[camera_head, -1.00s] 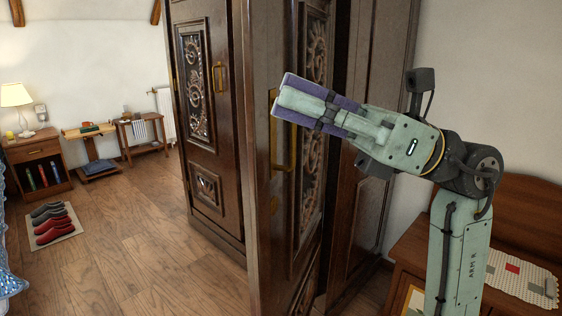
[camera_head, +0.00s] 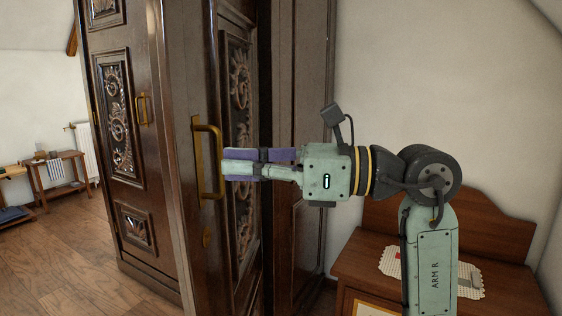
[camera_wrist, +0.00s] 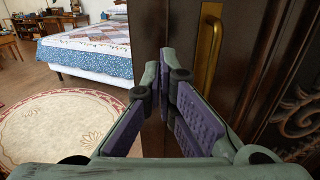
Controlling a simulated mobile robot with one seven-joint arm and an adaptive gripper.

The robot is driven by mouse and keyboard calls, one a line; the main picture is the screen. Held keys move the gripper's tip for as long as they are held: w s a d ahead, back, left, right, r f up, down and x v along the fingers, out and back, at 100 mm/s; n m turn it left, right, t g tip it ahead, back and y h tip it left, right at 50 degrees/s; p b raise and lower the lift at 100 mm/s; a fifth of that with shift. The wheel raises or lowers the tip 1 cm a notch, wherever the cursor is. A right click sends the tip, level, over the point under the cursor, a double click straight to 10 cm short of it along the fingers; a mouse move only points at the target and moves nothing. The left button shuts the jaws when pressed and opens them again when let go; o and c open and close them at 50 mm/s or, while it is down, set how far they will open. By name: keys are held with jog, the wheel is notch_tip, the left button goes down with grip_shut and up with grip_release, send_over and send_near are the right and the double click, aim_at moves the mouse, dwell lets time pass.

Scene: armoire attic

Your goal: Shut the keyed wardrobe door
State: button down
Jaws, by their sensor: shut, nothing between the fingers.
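The wardrobe's near door (camera_head: 184,120) stands open, swung out toward me, its carved panel (camera_head: 239,130) facing right. The handle also shows in the wrist view (camera_wrist: 207,52), just right of the fingers. The other door (camera_head: 120,130) has its own brass handle (camera_head: 143,108) and looks closed. My gripper (camera_head: 226,164) is shut and empty, its tips beside the handle in the head view. I cannot tell whether they touch the door.
A wooden desk (camera_head: 395,270) with a patterned mat stands at the right, below my arm. A bed (camera_wrist: 95,48) and a round rug (camera_wrist: 65,130) show in the wrist view. Wooden floor (camera_head: 75,250) is clear at the left. A small table (camera_head: 60,172) stands by the far wall.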

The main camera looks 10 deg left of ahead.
aim_at(191, 164)
jog(key=shift+s+a+p, duration=0.1)
jog(key=shift+a+p, duration=0.2)
jog(key=shift+a, duration=1.85)
